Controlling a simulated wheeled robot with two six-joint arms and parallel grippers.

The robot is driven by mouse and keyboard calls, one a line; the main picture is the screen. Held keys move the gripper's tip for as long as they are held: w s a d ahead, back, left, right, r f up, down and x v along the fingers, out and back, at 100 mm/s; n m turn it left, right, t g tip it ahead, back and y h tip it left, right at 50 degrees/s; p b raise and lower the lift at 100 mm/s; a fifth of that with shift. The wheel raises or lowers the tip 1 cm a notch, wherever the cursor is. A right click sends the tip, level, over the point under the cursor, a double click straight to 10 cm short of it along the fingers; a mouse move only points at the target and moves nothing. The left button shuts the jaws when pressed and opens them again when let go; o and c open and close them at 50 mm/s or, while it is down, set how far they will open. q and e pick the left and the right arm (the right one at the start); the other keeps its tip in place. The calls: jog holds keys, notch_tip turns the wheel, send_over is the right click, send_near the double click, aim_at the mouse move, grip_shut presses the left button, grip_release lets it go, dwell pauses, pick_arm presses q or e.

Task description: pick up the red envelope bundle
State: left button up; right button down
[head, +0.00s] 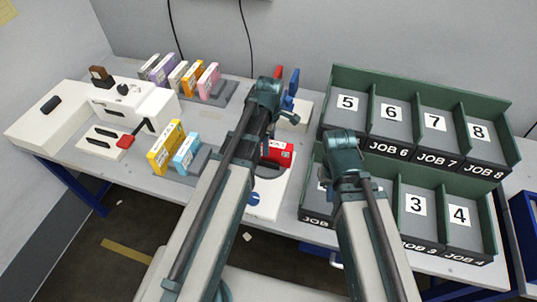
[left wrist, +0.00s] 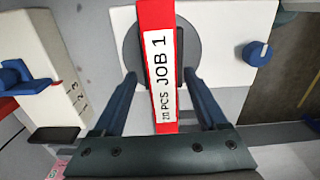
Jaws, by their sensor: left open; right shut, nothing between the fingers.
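The red envelope bundle (head: 280,152) sits on a round grey holder of a white unit right of centre in the head view, partly hidden by my left arm. In the left wrist view the bundle (left wrist: 156,20) is a narrow red block with a white label reading "JOB 1" and "20 PCS". My left gripper (left wrist: 160,79) is open, with one finger on each side of the bundle and gaps visible between. In the head view my left gripper (head: 268,165) is dark and partly hidden at the bundle. My right gripper is hidden behind its own folded arm.
Green job trays (head: 404,145) with numbered slots stand at the right. A yellow bundle (head: 165,147) and a light blue bundle (head: 187,153) stand to the left. A white machine (head: 135,105) is further left. A blue knob (left wrist: 257,53) is close beside the holder.

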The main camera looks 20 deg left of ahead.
pick_arm(q)
jog(key=f+b, duration=0.1)
jog(key=f, duration=0.1)
jog(key=f+b, duration=0.1)
jog(key=b, duration=0.1)
jog(key=shift+s+f, duration=0.2)
jog(key=shift+f, duration=0.2)
pick_arm(e)
notch_tip(320, 180, down, 4)
jog(key=shift+r, duration=0.1)
pick_arm(q)
jog(key=shift+r, duration=0.1)
pick_arm(e)
jog(key=shift+r, duration=0.1)
pick_arm(q)
grip_shut()
